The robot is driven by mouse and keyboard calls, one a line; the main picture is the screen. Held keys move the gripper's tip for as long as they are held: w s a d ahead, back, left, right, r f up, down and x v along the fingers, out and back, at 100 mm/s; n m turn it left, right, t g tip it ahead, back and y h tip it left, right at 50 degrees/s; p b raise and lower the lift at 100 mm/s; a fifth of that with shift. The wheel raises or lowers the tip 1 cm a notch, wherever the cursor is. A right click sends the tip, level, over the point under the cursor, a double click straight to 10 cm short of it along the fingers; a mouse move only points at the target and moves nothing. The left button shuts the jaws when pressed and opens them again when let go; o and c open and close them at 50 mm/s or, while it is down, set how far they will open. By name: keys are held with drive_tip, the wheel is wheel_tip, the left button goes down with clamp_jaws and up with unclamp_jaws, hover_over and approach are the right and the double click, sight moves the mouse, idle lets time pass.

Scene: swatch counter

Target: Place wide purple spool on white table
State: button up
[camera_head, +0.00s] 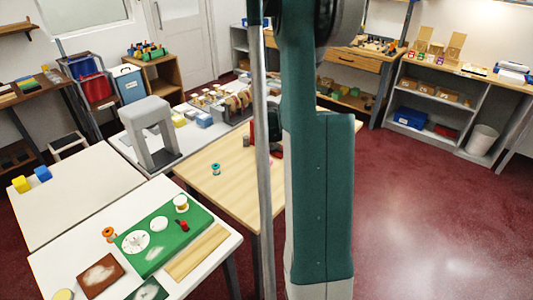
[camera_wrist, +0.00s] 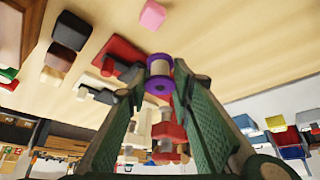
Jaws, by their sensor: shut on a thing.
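The purple spool (camera_wrist: 159,77), with a pale middle and purple ends, is between the fingertips of my gripper (camera_wrist: 159,84) in the wrist view. My gripper is shut on it. A wooden tabletop (camera_wrist: 225,35) shows beyond the spool; I cannot tell the gap between them. In the head view my arm stands in front of the wooden table, and neither the gripper nor the purple spool can be made out. Two white-topped tables are at the left: a nearer white table (camera_head: 60,258) with several things on it, and a barer white table (camera_head: 75,190) behind it.
The nearer white table holds a green board (camera_head: 168,240), an orange spool (camera_head: 109,234) and a brown panel (camera_head: 100,275). Yellow and blue blocks (camera_head: 42,174) sit on the barer one. A teal spool (camera_head: 215,169) stands on the wooden table. A pink block (camera_wrist: 152,14) lies beyond my gripper.

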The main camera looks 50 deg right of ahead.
sight(266, 151)
drive_tip(key=shift+f, duration=0.2)
drive_tip(key=shift+f+b, duration=0.4)
drive_tip(key=shift+f, duration=1.5)
drive_tip(key=shift+f, duration=0.2)
drive_tip(key=o, duration=0.8)
drive_tip(key=shift+r, duration=0.15)
drive_tip(key=shift+p+v, duration=1.15)
drive_tip(key=shift+v, duration=4.9)
